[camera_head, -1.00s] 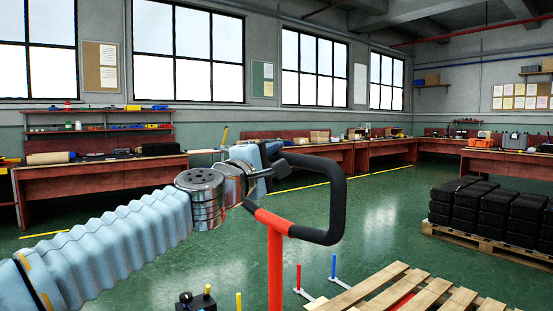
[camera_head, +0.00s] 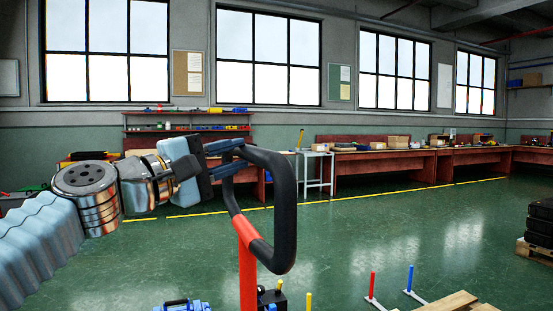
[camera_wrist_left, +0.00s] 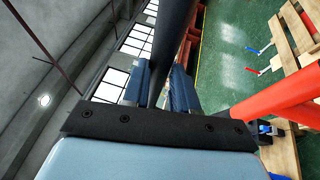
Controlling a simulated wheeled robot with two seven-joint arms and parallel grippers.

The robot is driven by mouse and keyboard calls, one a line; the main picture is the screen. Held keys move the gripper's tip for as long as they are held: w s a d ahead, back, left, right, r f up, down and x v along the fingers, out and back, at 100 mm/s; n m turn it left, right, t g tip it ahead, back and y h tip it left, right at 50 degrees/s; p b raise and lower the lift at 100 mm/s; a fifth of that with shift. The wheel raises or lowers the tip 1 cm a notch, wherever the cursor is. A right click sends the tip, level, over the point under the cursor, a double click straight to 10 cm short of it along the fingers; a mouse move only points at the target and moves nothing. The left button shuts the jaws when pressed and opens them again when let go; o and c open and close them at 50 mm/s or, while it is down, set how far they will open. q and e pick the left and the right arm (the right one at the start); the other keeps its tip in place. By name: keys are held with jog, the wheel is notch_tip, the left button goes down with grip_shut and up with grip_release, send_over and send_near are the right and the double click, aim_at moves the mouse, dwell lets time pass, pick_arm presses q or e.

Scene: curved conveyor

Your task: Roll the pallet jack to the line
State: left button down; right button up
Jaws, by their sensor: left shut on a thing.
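The pallet jack's black loop handle (camera_head: 285,205) stands on a red shaft (camera_head: 247,272) in the lower middle of the head view. My left gripper (camera_head: 222,158) is shut on the far left part of the loop. In the left wrist view the black handle bar (camera_wrist_left: 172,45) passes between the blue fingers of my left gripper (camera_wrist_left: 162,88), and the red shaft (camera_wrist_left: 285,95) runs to the right. The jack's forks and wheels are out of sight. A yellow floor line (camera_head: 340,200) runs in front of the benches. My right gripper is not in view.
A red post (camera_head: 372,285) and a blue post (camera_head: 410,279) stand on white floor bases at the lower right, near a wooden pallet (camera_head: 452,302). Stacked black boxes (camera_head: 541,222) are at the right edge. Benches (camera_head: 385,170) line the wall. The middle green floor is clear.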

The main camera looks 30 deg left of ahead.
pick_arm(q)
jog(key=s+a, duration=0.1)
jog(key=s+a+r, duration=0.1)
jog(key=s, duration=0.1)
jog(key=shift+a, duration=0.25)
jog(key=shift+w+d, duration=0.15)
jog(key=c, duration=1.3)
grip_release()
jog(key=o, duration=0.4)
jog(key=shift+f, duration=0.15)
jog(key=b+v, duration=0.1)
jog(key=v, duration=1.3)
